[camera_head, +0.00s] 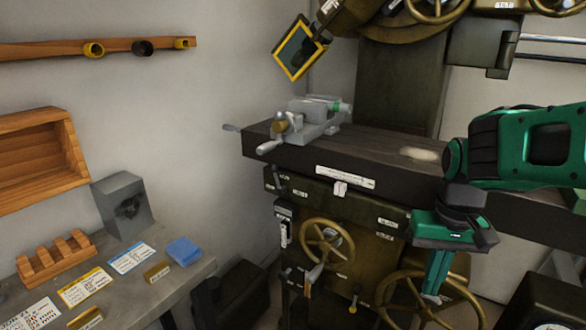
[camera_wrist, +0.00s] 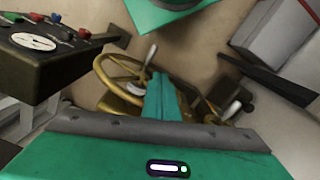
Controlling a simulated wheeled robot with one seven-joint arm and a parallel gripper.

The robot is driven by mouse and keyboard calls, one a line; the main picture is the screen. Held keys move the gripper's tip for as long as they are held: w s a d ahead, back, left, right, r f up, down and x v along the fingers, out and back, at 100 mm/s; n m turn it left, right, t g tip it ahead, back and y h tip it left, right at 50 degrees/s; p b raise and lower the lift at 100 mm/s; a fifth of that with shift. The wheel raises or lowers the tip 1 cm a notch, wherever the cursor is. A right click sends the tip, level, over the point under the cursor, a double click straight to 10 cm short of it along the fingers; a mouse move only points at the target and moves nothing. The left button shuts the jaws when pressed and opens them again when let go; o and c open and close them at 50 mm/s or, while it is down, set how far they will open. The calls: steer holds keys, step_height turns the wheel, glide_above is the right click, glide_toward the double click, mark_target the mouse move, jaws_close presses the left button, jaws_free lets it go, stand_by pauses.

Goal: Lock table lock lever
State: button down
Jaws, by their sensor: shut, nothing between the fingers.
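My gripper (camera_head: 435,278) hangs fingers-down in front of the large brass handwheel (camera_head: 386,284) at the lower right of the milling machine. Its green fingers are together and empty. In the wrist view the shut fingers (camera_wrist: 160,92) overlap the brass handwheel (camera_wrist: 99,68), with a pale handle above them; I cannot tell if they touch. The dark machine table (camera_head: 390,160) runs across the machine. Several small levers and labels are on its front, including a small dark lever (camera_head: 277,183) below the table's left part. I cannot read which is the table lock lever.
A grey vise (camera_head: 318,115) stands on the table's left part. A smaller brass handwheel (camera_head: 327,240) is left of my gripper. A bench (camera_head: 150,300) with cards, a wooden rack (camera_head: 55,257) and a blue block (camera_head: 184,250) is at the lower left.

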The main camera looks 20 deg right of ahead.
steer(key=w+a+r+m+t+h, duration=0.1)
steer(key=w+a+r+t, duration=0.1)
steer(key=w+r, duration=0.5)
steer(key=w+a+r+t, duration=0.2)
steer(key=w, duration=0.8)
steer(key=w+a+r+m+t+y, duration=0.1)
steer(key=w+a+r+t, duration=0.1)
steer(key=w+a+r, duration=0.4)
steer(key=w+a+r+m+t, duration=0.1)
steer(key=w+a+r, duration=0.1)
steer(key=w+a, duration=0.45)
steer(key=x, duration=0.4)
steer(key=w+r+x, duration=0.1)
steer(key=x, duration=0.3)
steer(key=w+x, duration=0.1)
steer(key=x, duration=0.3)
steer(key=shift+w+a+r, duration=0.15)
steer(key=shift+w+a, duration=0.1)
steer(key=shift+a, duration=0.1)
